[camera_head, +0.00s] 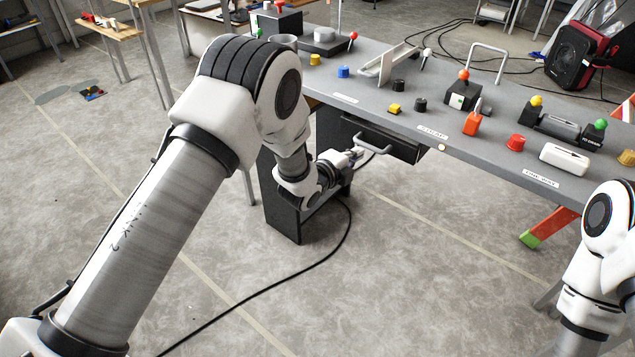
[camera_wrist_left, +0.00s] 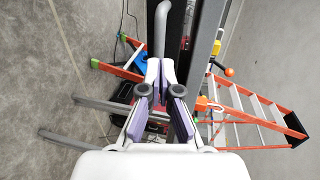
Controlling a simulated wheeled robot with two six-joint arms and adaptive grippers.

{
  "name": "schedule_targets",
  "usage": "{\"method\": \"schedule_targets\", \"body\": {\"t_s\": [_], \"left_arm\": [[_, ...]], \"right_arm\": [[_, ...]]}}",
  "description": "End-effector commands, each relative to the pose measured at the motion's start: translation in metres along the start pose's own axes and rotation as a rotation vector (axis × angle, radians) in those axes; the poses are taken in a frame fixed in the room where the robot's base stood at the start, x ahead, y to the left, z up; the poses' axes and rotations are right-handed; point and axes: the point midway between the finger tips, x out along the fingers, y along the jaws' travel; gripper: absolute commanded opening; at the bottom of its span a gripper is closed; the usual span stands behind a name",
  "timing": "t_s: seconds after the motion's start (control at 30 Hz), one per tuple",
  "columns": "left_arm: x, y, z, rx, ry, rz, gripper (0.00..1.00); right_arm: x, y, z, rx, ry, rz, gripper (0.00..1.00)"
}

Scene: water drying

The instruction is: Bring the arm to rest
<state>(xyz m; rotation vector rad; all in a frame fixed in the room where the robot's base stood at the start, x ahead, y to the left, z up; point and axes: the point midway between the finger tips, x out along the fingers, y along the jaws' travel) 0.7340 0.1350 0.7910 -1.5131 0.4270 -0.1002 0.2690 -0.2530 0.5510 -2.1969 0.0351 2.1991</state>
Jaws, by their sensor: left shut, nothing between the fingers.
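My left arm reaches in from the left across the head view. Its gripper (camera_head: 357,153) is below the front edge of the grey workbench, close to the grey bar handle (camera_head: 388,146) of the dark drawer (camera_head: 408,147). In the left wrist view the fingers of the left gripper (camera_wrist_left: 160,68) are shut with nothing held. The handle (camera_wrist_left: 161,28) lies just ahead of the fingertips; I cannot tell whether they touch it. Part of my right arm shows at the right edge of the head view; its gripper is out of view.
A dark cabinet (camera_head: 283,195) stands below. A black cable crosses the floor. An orange ladder (camera_wrist_left: 245,110) shows in the wrist view.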

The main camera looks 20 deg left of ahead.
Motion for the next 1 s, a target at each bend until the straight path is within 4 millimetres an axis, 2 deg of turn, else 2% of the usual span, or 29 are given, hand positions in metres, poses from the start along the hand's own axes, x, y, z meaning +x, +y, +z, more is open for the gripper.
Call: {"method": "schedule_targets", "body": {"t_s": [0.4,0.5,0.67,0.77,0.87,0.97,1.0], "left_arm": [[-0.085,0.001,0.0,-0.002,-0.001,0.004,0.0],[-0.097,0.001,0.0,0.0,0.0,0.003,0.0],[-0.101,0.001,0.0,0.0,0.001,0.003,0.0],[-0.106,0.008,-0.001,-0.014,0.001,0.038,0.0],[-0.132,0.043,-0.003,-0.071,-0.013,0.161,0.0],[-0.185,0.105,-0.005,-0.221,-0.083,0.39,0.0],[-0.213,0.131,-0.008,-0.333,-0.135,0.495,0.0]], "right_arm": [[0.002,0.0,0.0,0.0,0.0,0.0,0.4],[0.002,0.0,0.0,0.0,0.0,0.0,0.4],[0.002,0.0,0.0,0.0,0.0,0.0,0.4],[-0.013,0.0,0.0,0.0,0.0,0.0,0.4],[-0.047,0.0,0.0,0.0,0.0,0.0,0.4],[-0.074,-0.001,0.0,0.0,0.001,0.0,0.4],[-0.082,-0.001,0.0,0.0,0.001,0.0,0.4]]}}
